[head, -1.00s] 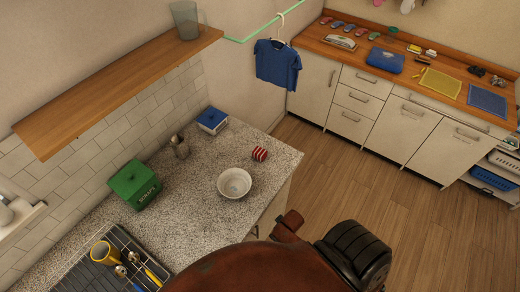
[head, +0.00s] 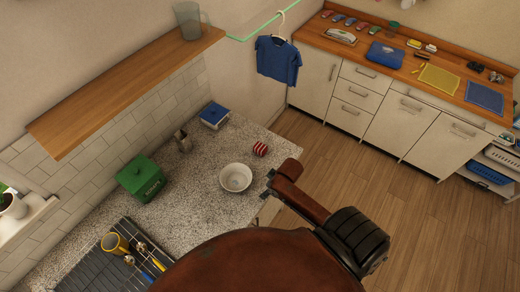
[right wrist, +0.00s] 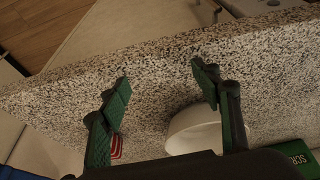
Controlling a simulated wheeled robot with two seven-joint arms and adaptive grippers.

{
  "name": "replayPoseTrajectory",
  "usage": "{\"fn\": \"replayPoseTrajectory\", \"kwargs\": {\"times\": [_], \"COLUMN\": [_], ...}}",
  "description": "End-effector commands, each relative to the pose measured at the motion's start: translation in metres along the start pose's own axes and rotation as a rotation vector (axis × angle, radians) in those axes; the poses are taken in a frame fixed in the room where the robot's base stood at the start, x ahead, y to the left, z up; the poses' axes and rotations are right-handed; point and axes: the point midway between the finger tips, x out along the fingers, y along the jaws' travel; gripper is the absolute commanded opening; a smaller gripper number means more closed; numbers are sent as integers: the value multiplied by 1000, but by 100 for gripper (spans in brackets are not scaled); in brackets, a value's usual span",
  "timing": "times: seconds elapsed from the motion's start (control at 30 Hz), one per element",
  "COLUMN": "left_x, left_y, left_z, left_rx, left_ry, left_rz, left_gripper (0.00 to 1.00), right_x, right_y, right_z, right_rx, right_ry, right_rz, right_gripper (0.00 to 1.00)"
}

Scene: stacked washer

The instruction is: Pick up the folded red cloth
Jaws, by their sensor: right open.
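The folded red cloth (head: 260,149), red with white stripes, lies on the speckled stone counter (head: 205,195) near its right edge, just beyond a white bowl (head: 236,177). In the right wrist view, part of the cloth (right wrist: 117,146) shows beside the left finger, which partly hides it. My right gripper (right wrist: 160,82) is open with nothing between its green-padded fingers; the counter surface lies behind them. In the head view my brown right arm reaches toward the counter edge, and its fingers are not clearly visible. My left gripper is in neither view.
The bowl (right wrist: 194,130) is close to the right finger in the wrist view. A green box (head: 141,178), a blue-lidded container (head: 214,115) and a dish rack (head: 105,265) stand on the counter. A wooden shelf (head: 120,90) overhangs its left side.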

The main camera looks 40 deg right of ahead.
Motion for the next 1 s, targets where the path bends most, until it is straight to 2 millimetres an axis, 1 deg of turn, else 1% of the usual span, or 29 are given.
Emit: {"fn": "replayPoseTrajectory", "kwargs": {"times": [0.03,0.17,0.27,0.4,0.5,0.53,0.6,0.67,0.9,1.0], "left_x": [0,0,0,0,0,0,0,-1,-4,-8], "left_y": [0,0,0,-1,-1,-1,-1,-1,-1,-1], "left_z": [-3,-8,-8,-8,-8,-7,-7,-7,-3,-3], "left_rx": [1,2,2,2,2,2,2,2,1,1], "left_ry": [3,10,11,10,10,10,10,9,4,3], "left_rz": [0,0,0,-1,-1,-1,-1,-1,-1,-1], "left_gripper": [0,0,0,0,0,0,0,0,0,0], "right_x": [3,9,10,-2,-12,-16,-20,-19,4,14], "right_y": [10,36,65,118,146,152,162,166,164,161], "right_z": [-9,-33,-57,-100,-123,-128,-136,-140,-143,-144], "right_rx": [-13,-36,-46,-41,-27,-23,-15,-11,-10,-9], "right_ry": [2,4,9,30,46,50,58,62,63,64], "right_rz": [0,-13,-20,-24,-29,-30,-32,-35,-36,-38], "right_gripper": [58,58,58,58,58,58,58,58,58,58]}}
